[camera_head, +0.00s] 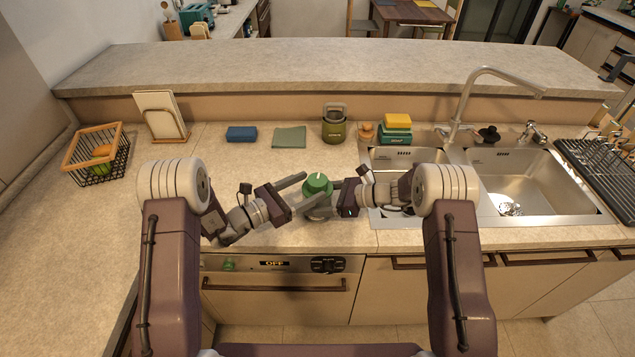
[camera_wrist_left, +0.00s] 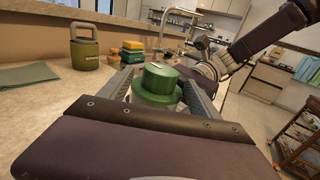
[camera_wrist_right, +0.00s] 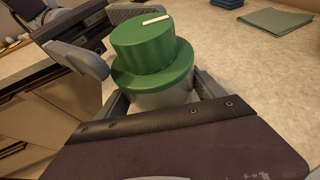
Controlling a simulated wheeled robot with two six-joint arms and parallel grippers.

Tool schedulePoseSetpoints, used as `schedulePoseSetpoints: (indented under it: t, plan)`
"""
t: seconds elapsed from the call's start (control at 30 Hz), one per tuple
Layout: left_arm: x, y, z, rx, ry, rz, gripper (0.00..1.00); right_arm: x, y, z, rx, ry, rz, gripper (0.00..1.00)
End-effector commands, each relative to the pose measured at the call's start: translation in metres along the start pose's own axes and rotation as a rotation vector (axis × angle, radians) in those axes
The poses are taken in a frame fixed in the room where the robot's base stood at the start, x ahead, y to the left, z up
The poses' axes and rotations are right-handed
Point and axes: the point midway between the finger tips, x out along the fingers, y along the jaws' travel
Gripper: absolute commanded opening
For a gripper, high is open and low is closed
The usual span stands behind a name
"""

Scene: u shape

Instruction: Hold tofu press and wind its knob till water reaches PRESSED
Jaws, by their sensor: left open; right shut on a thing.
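The tofu press stands on the counter near its front edge, with a green knob (camera_head: 318,183) on top of a pale body (camera_wrist_right: 165,97). The knob has a white mark in the right wrist view (camera_wrist_right: 155,20). My right gripper (camera_head: 345,196) comes from the right and is shut on the body below the green part. My left gripper (camera_head: 304,192) comes from the left and is open, its fingers on either side of the press at about knob height. In the left wrist view the knob (camera_wrist_left: 157,82) shows between the fingers without clear contact. No water level or PRESSED mark is readable.
A double sink (camera_head: 505,180) lies right. A fruit basket (camera_head: 98,152) stands far left. Counter between is clear.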

Motion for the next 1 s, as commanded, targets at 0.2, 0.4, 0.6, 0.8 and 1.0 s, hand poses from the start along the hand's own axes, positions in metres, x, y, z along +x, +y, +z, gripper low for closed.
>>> schedulePoseSetpoints:
  t: [0.2,0.4,0.6,0.8,1.0]
  plan:
    - [0.032,-0.001,0.000,-0.001,0.000,-0.002,0.72,0.000,0.000,0.000,0.000,0.000,-0.001,0.14]
    - [0.037,0.000,0.000,-0.002,-0.001,0.001,0.72,0.000,0.000,0.000,0.000,0.000,-0.001,0.14]
    - [0.037,0.000,0.000,-0.002,-0.001,0.001,0.53,0.000,0.000,0.000,0.000,0.000,0.000,0.14]
    - [0.036,0.000,0.000,-0.001,-0.001,0.000,0.10,0.000,0.000,0.000,0.000,0.000,0.000,0.14]
    - [0.037,0.001,0.001,0.001,-0.005,-0.098,0.10,0.000,0.000,0.000,0.000,0.000,0.000,0.14]
